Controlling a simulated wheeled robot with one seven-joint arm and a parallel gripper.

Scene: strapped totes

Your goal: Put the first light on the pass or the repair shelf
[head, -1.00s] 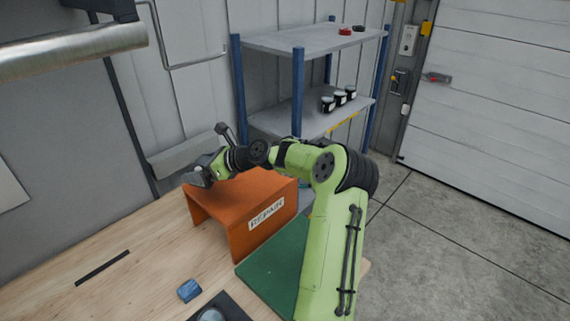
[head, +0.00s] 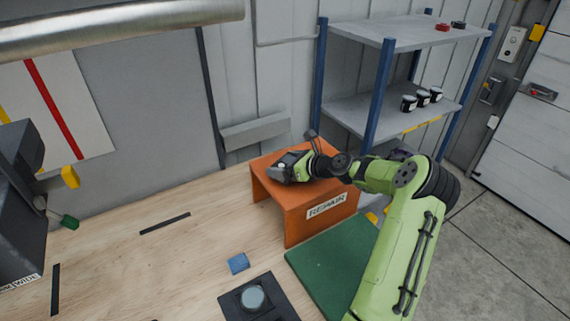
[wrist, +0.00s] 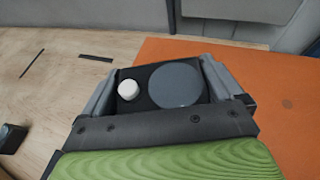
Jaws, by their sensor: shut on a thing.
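My gripper (head: 284,168) is at the orange shelf (head: 292,207) labelled REPAIR, above its top near the left part in the head view. It is shut on a light (wrist: 158,86), a dark block with a grey round disc and a small white knob, held between the two fingers in the wrist view. The orange top (wrist: 290,112) lies to the right and beyond, bare wood to the left. I cannot tell whether the light touches the shelf top. No shelf marked as pass can be made out.
A green mat (head: 322,262) lies in front of the orange shelf. A blue block (head: 238,263) and a black pad (head: 235,308) with a pale disc (head: 252,297) are on the bench. A blue-post rack (head: 380,80) stands behind. Dark machinery (head: 18,200) is at left.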

